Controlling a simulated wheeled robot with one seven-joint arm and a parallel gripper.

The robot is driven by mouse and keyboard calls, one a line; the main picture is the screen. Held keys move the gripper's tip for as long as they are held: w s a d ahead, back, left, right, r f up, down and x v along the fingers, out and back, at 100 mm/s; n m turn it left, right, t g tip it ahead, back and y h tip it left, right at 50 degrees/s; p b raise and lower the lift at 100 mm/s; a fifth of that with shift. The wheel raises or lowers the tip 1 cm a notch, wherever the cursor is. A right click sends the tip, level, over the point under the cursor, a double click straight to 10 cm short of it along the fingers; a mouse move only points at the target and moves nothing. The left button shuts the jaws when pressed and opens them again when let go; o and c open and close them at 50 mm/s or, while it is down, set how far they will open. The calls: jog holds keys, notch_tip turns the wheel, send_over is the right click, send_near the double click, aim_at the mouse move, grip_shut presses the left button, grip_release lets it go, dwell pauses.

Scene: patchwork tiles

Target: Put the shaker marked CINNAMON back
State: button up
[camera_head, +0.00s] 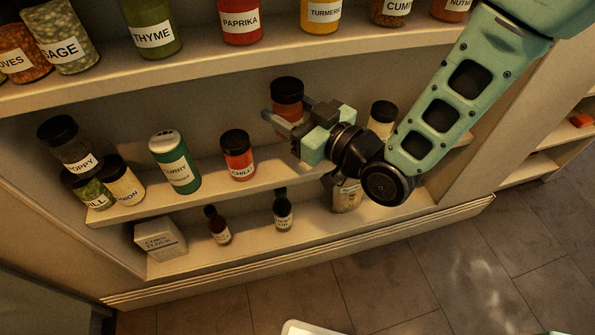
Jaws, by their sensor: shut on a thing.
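My gripper (284,122) is in front of the middle shelf, right of centre, shut on a reddish-brown shaker with a black lid (288,92). The fingers cover the lower part of this shaker, so its label does not show. I cannot read the word CINNAMON anywhere in view. The held shaker is upright or slightly tilted, just right of the CHILLI shaker (238,156) and apart from it. I cannot tell whether its base touches the middle shelf (215,192).
On the middle shelf stand a green CURRY tin (174,163), a leaning POPPY shaker (68,146) above a DILL shaker (87,190), an ONION shaker (124,182) and a dark-lidded jar (382,116) behind my arm. The upper shelf (200,52) holds several labelled jars. Bottles and a box (160,239) stand below.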

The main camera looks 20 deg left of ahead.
jog(key=shift+f+b, duration=2.15)
jog(key=shift+f, duration=2.65)
jog(key=o, duration=1.1)
jog(key=shift+f, duration=0.1)
jog(key=shift+r, duration=0.2)
jog(key=p+v, duration=0.2)
jog(key=v, duration=1)
